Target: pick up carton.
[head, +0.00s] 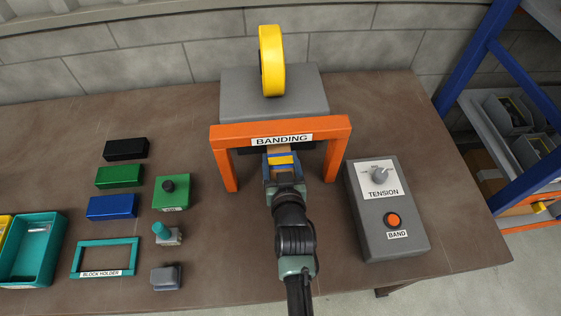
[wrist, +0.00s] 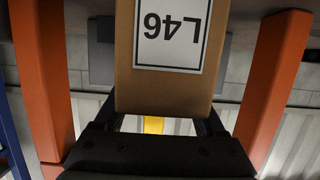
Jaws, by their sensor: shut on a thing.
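The brown carton (wrist: 165,85) fills the middle of the wrist view, with a white label reading L46 upside down. My gripper (wrist: 160,118) is shut on the carton, one finger at each side of its near end. In the head view my gripper (head: 281,160) is at the front of the orange arch marked BANDING (head: 221,132). Only a small tan part of the carton (head: 278,149) shows there, under the arch's crossbar; the rest is hidden. I cannot tell whether the carton touches the surface below it.
The arch's orange posts stand left (wrist: 40,80) and right (wrist: 272,85) of the carton. A grey machine with a yellow roll (head: 271,60) is behind. A TENSION control box (head: 385,215) stands right. Coloured blocks (head: 119,176), a block holder (head: 105,244) and teal bin (head: 30,265) lie left.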

